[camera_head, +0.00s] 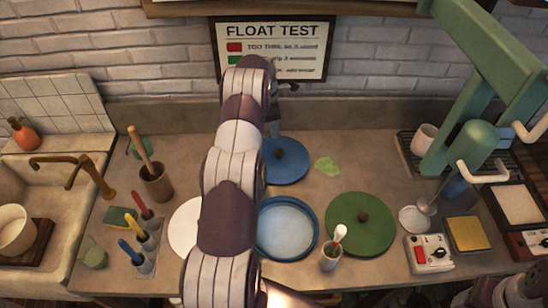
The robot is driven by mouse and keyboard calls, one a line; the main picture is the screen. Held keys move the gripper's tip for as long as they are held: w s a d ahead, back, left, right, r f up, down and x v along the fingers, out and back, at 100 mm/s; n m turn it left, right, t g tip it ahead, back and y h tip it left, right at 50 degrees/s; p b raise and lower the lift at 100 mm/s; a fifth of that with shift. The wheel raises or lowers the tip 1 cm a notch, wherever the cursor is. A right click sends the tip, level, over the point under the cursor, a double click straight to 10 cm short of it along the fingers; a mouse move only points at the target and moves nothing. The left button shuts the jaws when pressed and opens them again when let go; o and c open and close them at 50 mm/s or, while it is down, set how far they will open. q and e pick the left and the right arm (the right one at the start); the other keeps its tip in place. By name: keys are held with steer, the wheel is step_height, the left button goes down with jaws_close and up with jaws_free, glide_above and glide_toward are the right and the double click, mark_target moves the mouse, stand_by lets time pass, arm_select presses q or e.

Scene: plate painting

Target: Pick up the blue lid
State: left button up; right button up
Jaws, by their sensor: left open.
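The blue lid (286,173) is a round disc with a dark knob, lying on the counter behind a blue-rimmed round basin (262,232). My left arm rises from the bottom through the middle of the head view and hides the lid's left edge. My left gripper (287,88) is partly hidden behind its own arm, in front of the wall sign. It is open and appears above the lid in the picture, apart from it. I do not see my right gripper.
A green lid (360,224) lies right of the basin, with a small cup of utensils (330,257) between. A white disc (185,228) is partly behind my arm. A green press (478,140) stands right. A green splash (327,166) lies beside the blue lid.

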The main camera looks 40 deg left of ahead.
arm_select(q)
steer(key=b, duration=0.6)
glide_above(279, 151)
step_height(279, 151, down, 6)
steer(key=shift+d+f, duration=0.15)
steer(key=shift+f, duration=0.05)
steer(key=f+b, duration=0.1)
steer(key=a+f+b, duration=0.1)
steer(key=shift+s+f, duration=0.1)
steer(key=shift+f, duration=0.25)
steer(key=f+p, duration=0.1)
steer(key=f, duration=0.1)
steer(key=shift+d+f+p, duration=0.35)
steer(key=shift+p, duration=0.05)
steer(key=shift+f, duration=0.25)
steer(key=shift+c, duration=0.3)
arm_select(e)
step_height(279, 151, down, 7)
steer(key=w+d, duration=0.1)
steer(key=shift+d+f, duration=0.15)
steer(key=shift+f, duration=0.05)
arm_select(q)
steer(key=c, duration=1)
jaws_close()
